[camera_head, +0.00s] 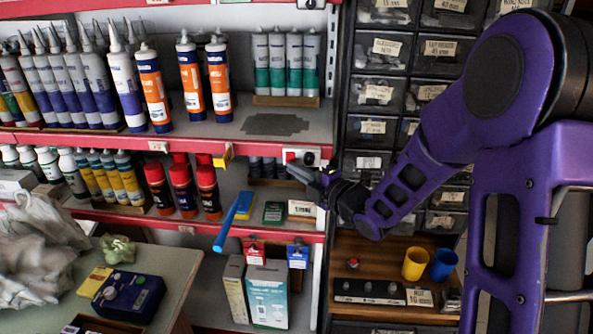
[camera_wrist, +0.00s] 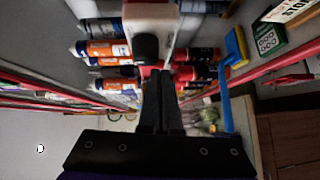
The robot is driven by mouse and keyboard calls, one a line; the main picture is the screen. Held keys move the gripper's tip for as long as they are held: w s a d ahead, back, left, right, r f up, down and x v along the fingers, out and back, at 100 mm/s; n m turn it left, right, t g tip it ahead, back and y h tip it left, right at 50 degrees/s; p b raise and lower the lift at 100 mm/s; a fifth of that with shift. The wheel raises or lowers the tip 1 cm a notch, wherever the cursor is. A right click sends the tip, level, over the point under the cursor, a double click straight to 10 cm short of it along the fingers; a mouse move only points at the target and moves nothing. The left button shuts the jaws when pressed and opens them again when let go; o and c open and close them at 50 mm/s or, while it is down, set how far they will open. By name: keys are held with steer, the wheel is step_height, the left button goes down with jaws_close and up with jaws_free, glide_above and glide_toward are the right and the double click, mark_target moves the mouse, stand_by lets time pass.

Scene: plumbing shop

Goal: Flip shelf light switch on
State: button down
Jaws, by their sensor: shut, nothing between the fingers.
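The shelf light switch (camera_head: 301,155) is a small white box with a dark knob, mounted at the red front edge of the middle shelf. In the wrist view the white switch box (camera_wrist: 150,18) is at the top centre, with its round black knob facing me. My gripper (camera_head: 293,169) is at the switch, just below it in the head view. In the wrist view my gripper (camera_wrist: 162,73) has its two dark fingers together and empty, with the tips close to the knob. I cannot tell whether the tips touch it. The switch's position is hard to read.
A blue-handled brush (camera_head: 228,225) hangs over the lower shelf edge. Red-capped bottles (camera_head: 182,186) and cartridges (camera_head: 217,80) stand on the shelves to the left. Drawer bins (camera_head: 375,90) are on the right. A table (camera_head: 170,262) is at lower left.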

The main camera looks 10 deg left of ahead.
steer(key=f+b, duration=0.1)
steer(key=b, duration=0.5)
steer(key=shift+w+n+t+y, duration=0.3)
steer(key=shift+w+n+y, duration=0.05)
steer(key=shift+n+y, duration=0.05)
steer(key=shift+b, duration=0.65)
steer(key=shift+w+d+r+b, duration=0.15)
steer(key=shift+r+b, duration=0.1)
steer(key=shift+b, duration=0.2)
